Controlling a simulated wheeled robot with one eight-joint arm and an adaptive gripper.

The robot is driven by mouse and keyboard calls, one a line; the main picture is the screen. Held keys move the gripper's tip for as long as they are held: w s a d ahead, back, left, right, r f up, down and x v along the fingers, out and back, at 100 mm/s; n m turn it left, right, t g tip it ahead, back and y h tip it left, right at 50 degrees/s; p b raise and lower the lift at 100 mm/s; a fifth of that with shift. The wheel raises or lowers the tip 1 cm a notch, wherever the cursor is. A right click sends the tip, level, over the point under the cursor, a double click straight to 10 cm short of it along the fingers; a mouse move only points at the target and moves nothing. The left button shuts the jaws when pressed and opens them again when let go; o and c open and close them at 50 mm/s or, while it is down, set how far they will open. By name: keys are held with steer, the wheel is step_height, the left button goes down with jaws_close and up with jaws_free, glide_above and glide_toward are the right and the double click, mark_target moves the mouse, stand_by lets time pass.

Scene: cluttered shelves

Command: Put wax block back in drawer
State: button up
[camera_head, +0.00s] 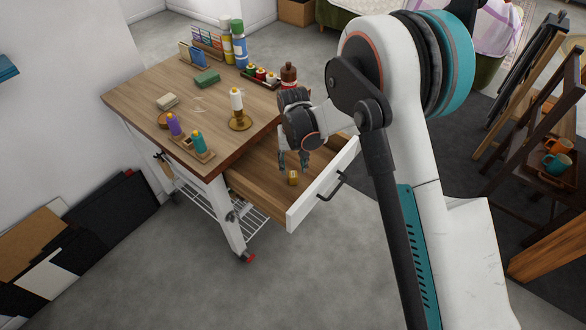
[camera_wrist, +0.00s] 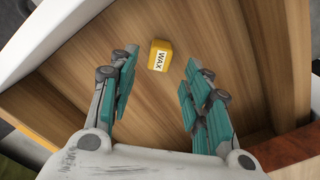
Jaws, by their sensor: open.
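The wax block (camera_head: 293,178) is a small yellow block with a white label reading WAX. It rests on the wooden floor of the open drawer (camera_head: 325,190), which is pulled out from the table and has a white front. In the wrist view the wax block (camera_wrist: 159,55) lies beyond the fingertips, roughly centred between them. My gripper (camera_head: 292,161) reaches down into the drawer just above the block. In the wrist view my gripper (camera_wrist: 158,75) has its teal-padded fingers spread wide, with nothing between them and not touching the block.
The rest of the drawer floor is bare. A wooden rack with mugs (camera_head: 557,163) stands right.

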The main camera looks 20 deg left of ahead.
mark_target(293, 174)
step_height(293, 174, up, 6)
steer(key=shift+f+p, duration=0.2)
steer(key=shift+p, duration=0.5)
stand_by(0.7)
